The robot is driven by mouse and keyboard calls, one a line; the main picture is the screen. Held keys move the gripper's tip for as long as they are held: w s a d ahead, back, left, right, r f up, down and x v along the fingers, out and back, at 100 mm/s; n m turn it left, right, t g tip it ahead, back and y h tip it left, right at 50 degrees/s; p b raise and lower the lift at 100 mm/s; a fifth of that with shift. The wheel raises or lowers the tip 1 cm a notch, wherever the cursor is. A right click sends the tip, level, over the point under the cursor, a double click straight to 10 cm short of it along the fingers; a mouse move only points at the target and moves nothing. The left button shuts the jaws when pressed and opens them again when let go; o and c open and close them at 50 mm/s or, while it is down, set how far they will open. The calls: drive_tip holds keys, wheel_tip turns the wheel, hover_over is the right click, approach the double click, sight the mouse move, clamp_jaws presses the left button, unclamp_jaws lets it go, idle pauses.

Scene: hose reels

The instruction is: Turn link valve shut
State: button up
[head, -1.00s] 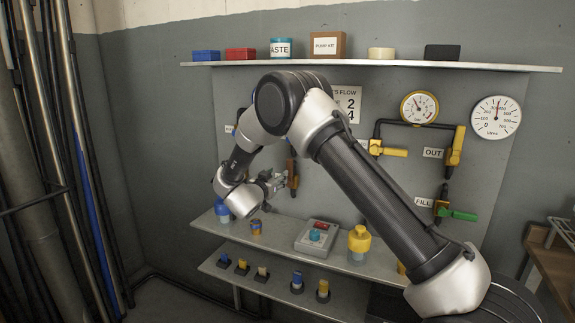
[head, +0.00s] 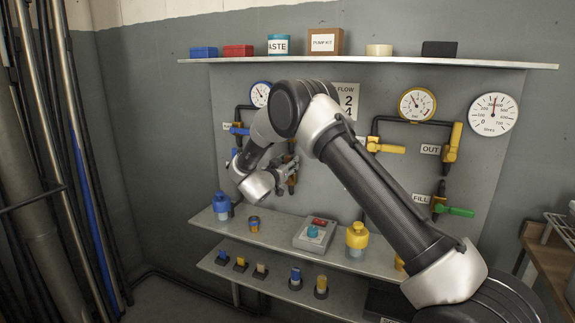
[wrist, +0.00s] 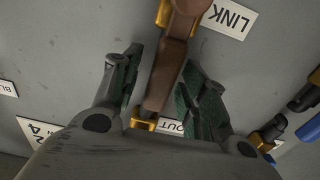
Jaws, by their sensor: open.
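The link valve shows in the wrist view as a brown lever (wrist: 165,75) with brass-coloured fittings, beside a LINK label (wrist: 229,18). My gripper (wrist: 160,70) is open, with one finger on each side of the lever. Gaps show between the lever and both fingers, so I see no grip on it. In the head view the brown valve (head: 292,181) is on the grey panel, partly hidden by my gripper (head: 283,165) and wrist.
Yellow OUT valve handle (head: 385,147) and green FILL handle (head: 460,212) are to the right. A blue valve (head: 239,130) and gauge (head: 261,94) are left. Below, a shelf (head: 275,232) holds a control box (head: 315,235), a blue bottle (head: 222,205) and a yellow-capped container (head: 357,238).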

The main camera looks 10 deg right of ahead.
clamp_jaws()
drive_tip(key=shift+s+d, duration=0.1)
drive_tip(key=m, duration=0.1)
drive_tip(key=s+d+m, duration=0.1)
drive_tip(key=m, duration=0.1)
drive_tip(key=d+m, duration=0.1)
drive_tip(key=shift+s+d+f+m, duration=0.1)
drive_tip(key=shift+s+f+m, duration=0.2)
drive_tip(key=shift+f, duration=0.05)
drive_tip(key=d+m, duration=0.1)
drive_tip(key=s+f+m, duration=0.1)
drive_tip(key=m, duration=0.1)
drive_tip(key=shift+s+d+f+m, duration=0.1)
drive_tip(key=shift+d+f+m, duration=0.05)
drive_tip(key=shift+d+m, duration=0.2)
drive_tip(key=m, duration=0.1)
drive_tip(key=d+f+m, duration=0.1)
drive_tip(key=shift+s+f+m, duration=0.25)
drive_tip(key=shift+s+m, duration=0.1)
drive_tip(key=m, duration=0.1)
drive_tip(key=f, duration=0.1)
drive_tip(key=m, duration=0.1)
drive_tip(key=shift+s+d+f+m, duration=0.25)
drive_tip(key=shift+d+m, duration=0.05)
drive_tip(key=shift+s+d+f+m, duration=0.1)
drive_tip(key=shift+f+m, duration=0.6)
drive_tip(key=shift+m, duration=0.4)
drive_tip(key=shift+s+d+f+m, duration=0.1)
drive_tip(key=shift+f+m, duration=0.55)
drive_tip(key=shift+m, duration=0.45)
